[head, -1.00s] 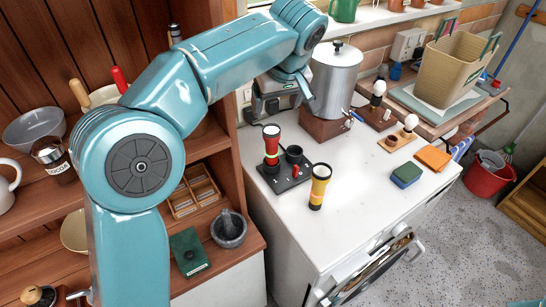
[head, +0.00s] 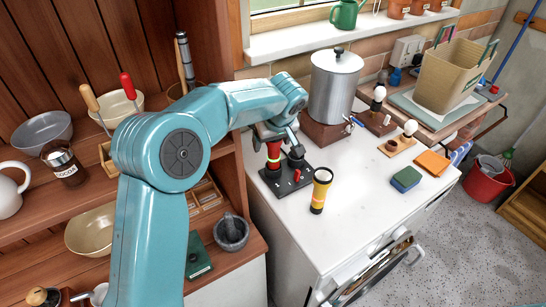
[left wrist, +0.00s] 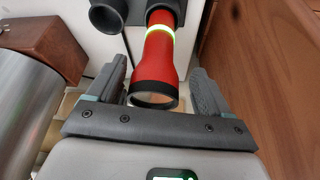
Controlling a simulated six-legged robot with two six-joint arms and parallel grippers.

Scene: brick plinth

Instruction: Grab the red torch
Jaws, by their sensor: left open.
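The red torch (head: 273,152) stands upright in a black holder (head: 290,184) on the white worktop, its top partly hidden by my left gripper. In the left wrist view the torch (left wrist: 160,55) shows a red body, a pale glowing band and a black-rimmed lens end. My left gripper (head: 284,140) is open at the torch's upper part. In the left wrist view the open jaws (left wrist: 158,72) have one finger on each side of the torch, with gaps visible. My right gripper is not in view.
An empty black socket (left wrist: 106,15) stands beside the torch. A yellow torch (head: 320,190) stands just right of the holder. A metal urn (head: 335,85) on a wooden base stands close behind. A wooden shelf unit (head: 225,165) borders the left. The worktop's front is clear.

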